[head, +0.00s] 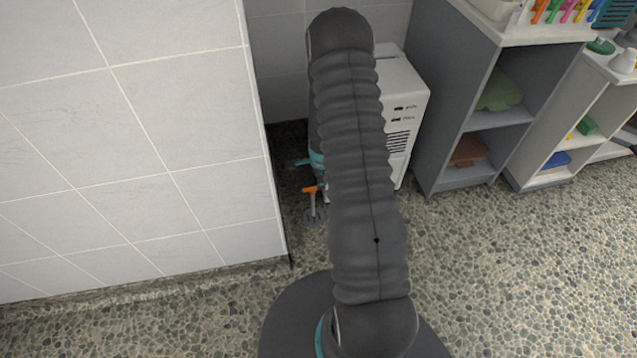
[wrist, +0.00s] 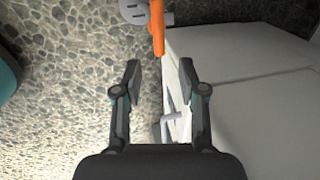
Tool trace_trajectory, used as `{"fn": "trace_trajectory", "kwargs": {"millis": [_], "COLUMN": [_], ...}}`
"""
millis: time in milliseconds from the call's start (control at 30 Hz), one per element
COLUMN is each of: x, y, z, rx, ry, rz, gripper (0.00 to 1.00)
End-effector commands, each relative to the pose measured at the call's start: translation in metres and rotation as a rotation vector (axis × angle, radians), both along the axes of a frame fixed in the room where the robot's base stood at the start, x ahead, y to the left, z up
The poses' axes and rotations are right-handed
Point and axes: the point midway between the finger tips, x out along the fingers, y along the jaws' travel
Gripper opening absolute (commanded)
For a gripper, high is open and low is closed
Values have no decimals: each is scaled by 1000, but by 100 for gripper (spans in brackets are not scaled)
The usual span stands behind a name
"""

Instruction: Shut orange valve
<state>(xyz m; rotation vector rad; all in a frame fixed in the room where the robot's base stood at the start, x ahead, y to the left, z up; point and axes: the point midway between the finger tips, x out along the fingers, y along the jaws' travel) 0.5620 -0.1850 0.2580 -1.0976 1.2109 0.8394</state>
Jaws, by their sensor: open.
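The orange valve (head: 311,191) is low near the floor in the head view, beside the tiled wall's corner. Its orange handle sits on a grey pipe that rises from a round floor plate. In the wrist view the orange handle (wrist: 157,28) is at the top, beyond my fingertips, with a grey round part beside it. My gripper (wrist: 163,82) is open, with nothing visible between its fingers and the handle ahead of them, apart. In the head view my arm hides most of the gripper and part of the area around the valve.
A tiled wall (head: 130,140) stands close left of the valve. A white machine (head: 404,100) stands behind my arm. A grey shelf unit (head: 432,95) is to the right, with folded towels inside. The pebbled floor (head: 510,260) at front right is clear.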

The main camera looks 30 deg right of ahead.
Motion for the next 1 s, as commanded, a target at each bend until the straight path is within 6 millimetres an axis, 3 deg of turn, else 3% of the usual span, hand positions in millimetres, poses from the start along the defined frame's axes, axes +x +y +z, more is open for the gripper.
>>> {"fn": "trace_trajectory", "kwargs": {"millis": [200, 400, 1000], "x": [-6, -10, -11], "y": [2, 4, 4], "z": [38, 57, 63], "rx": [-2, -1, 0], "ry": [-3, -2, -1], "rz": [1, 1, 1], "gripper": [41, 41, 41]}}
